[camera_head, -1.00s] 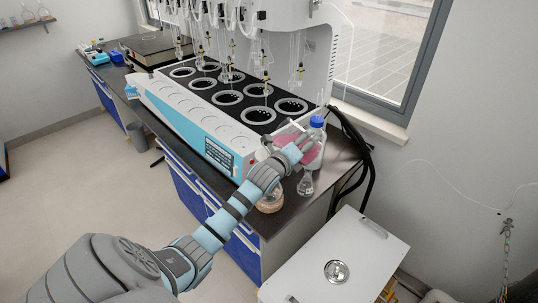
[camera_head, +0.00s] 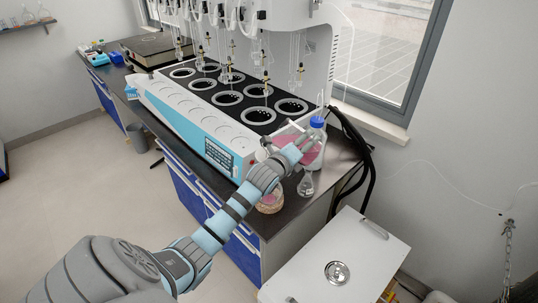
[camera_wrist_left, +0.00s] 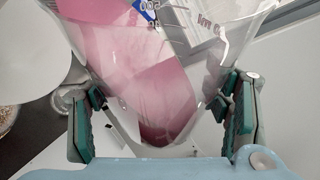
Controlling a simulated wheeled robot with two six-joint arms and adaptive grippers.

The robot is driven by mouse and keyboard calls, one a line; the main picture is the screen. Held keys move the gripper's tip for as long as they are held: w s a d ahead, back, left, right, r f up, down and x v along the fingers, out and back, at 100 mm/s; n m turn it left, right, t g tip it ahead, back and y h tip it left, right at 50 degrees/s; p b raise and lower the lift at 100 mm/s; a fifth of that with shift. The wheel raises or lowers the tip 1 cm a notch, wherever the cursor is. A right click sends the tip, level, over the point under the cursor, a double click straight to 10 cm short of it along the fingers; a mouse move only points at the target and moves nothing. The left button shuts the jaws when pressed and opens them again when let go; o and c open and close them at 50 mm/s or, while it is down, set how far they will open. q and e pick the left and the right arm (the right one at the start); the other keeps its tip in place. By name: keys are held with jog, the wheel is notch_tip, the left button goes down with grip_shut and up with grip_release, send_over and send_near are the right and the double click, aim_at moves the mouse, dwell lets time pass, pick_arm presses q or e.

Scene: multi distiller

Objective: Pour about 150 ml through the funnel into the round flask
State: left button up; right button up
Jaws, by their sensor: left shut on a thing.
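My left gripper (camera_head: 294,152) is shut on a clear graduated glass vessel (camera_wrist_left: 160,95) holding pink liquid. The vessel is tilted, and its pink contents also show in the head view (camera_head: 312,157). The round flask (camera_head: 270,203) sits in a tan ring at the front corner of the bench, below my left wrist, and looks pinkish low down. My arm hides its upper part. I cannot clearly make out the funnel; a pale shape shows beside my wrist. Whether liquid is flowing is too small to tell. My right gripper is not in view.
A small clear conical flask (camera_head: 306,184) stands right of the round flask. A blue-capped bottle (camera_head: 317,123) stands behind my gripper. The multi-position distiller (camera_head: 215,120) fills the bench behind. A white cabinet (camera_head: 375,255) stands at the front right.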

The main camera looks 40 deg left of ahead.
pick_arm(q)
jog(key=shift+f+n+t+b, duration=0.3)
jog(key=shift+f+n+b, duration=0.3)
jog(key=shift+b, duration=1.05)
dwell(5.1)
dwell(1.2)
